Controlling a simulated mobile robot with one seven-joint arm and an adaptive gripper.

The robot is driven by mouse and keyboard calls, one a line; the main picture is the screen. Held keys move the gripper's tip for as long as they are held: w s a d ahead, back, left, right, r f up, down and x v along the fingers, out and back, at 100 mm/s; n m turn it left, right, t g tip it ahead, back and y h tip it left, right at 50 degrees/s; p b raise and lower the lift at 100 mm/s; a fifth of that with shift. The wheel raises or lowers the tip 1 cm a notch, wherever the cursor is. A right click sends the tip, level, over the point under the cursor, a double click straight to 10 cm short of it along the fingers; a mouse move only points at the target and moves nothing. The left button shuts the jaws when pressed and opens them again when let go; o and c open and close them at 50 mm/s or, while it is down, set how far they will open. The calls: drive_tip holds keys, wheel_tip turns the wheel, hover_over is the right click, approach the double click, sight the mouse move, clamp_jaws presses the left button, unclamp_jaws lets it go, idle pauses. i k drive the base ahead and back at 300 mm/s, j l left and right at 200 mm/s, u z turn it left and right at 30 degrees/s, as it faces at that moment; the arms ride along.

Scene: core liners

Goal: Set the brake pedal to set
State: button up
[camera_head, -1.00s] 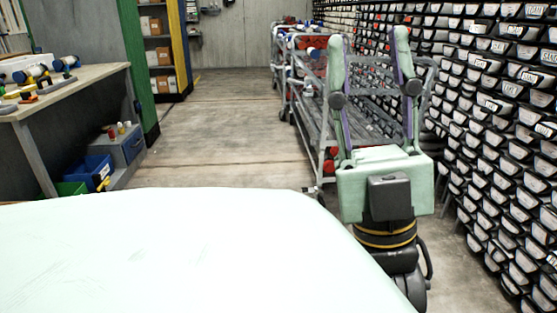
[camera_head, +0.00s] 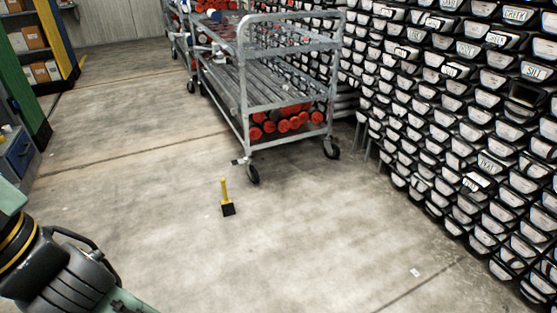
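A metal cart (camera_head: 290,120) with pipe shelves stands on casters right of the centre.
Red-ended cylinders (camera_head: 285,124) lie on the cart's lower shelf. A wall of labelled core trays (camera_head: 460,130) fills the right side. More carts stand behind. A blue bin (camera_head: 18,150) is at the left edge. The floor (camera_head: 120,130) left of the cart is clear.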

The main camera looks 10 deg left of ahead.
sight(236, 162)
drive_tip(key=u, duration=0.45)
drive_tip(key=i, duration=0.7)
drive_tip(key=i+l+u, duration=0.1)
drive_tip(key=i, duration=0.6)
drive_tip(key=i+l, duration=0.1)
drive_tip(key=i, duration=0.6)
drive_tip(key=i+l, duration=0.1)
drive_tip(key=i, duration=0.6)
drive_tip(key=i+l+u, duration=0.1)
drive_tip(key=i, duration=0.6)
